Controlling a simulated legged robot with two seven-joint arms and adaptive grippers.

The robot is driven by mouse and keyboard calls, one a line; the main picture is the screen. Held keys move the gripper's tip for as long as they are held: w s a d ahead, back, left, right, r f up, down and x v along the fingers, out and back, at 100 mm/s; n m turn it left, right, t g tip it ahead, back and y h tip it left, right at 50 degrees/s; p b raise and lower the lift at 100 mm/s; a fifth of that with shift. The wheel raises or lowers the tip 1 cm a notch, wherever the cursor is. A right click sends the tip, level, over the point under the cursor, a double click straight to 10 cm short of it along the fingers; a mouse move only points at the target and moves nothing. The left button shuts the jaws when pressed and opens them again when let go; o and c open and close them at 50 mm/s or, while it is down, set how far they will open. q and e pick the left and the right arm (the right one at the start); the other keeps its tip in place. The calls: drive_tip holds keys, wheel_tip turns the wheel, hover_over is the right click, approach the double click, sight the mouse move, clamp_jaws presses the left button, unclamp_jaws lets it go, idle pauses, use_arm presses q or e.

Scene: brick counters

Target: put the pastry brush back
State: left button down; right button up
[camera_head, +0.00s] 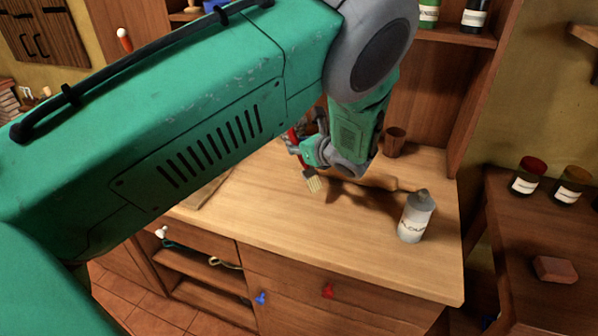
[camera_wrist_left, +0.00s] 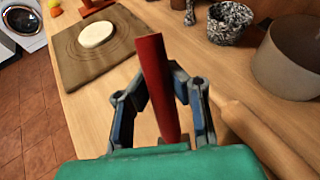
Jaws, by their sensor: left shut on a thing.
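The pastry brush shows its pale bristles (camera_head: 312,183) and part of its red handle in the head view. The bristles point down over the wooden counter, and I cannot tell whether they touch it. My left gripper (camera_head: 305,150) is shut on the brush, partly hidden by my own arm. In the left wrist view, the red handle (camera_wrist_left: 155,80) rises between the two fingers of the gripper (camera_wrist_left: 162,110), tilted slightly. The bristles are out of sight there. My right gripper is in neither view.
A rolling pin (camera_head: 378,182) lies beside the gripper. A white bottle (camera_head: 416,217) stands on the counter's right, and a brown cup (camera_head: 395,142) behind. The front counter is clear.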

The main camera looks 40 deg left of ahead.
use_arm(q)
drive_tip(key=shift+f, duration=0.8)
drive_tip(key=f+b, duration=0.1)
drive_tip(key=f, duration=0.1)
drive_tip(key=a+f+b, duration=0.1)
drive_tip(key=f+b, duration=0.1)
drive_tip(key=c, duration=1.6)
unclamp_jaws()
drive_tip(key=shift+d+r, duration=0.1)
drive_tip(key=shift+d, duration=0.3)
drive_tip(key=shift+c, duration=0.2)
drive_tip(key=shift+a, duration=0.1)
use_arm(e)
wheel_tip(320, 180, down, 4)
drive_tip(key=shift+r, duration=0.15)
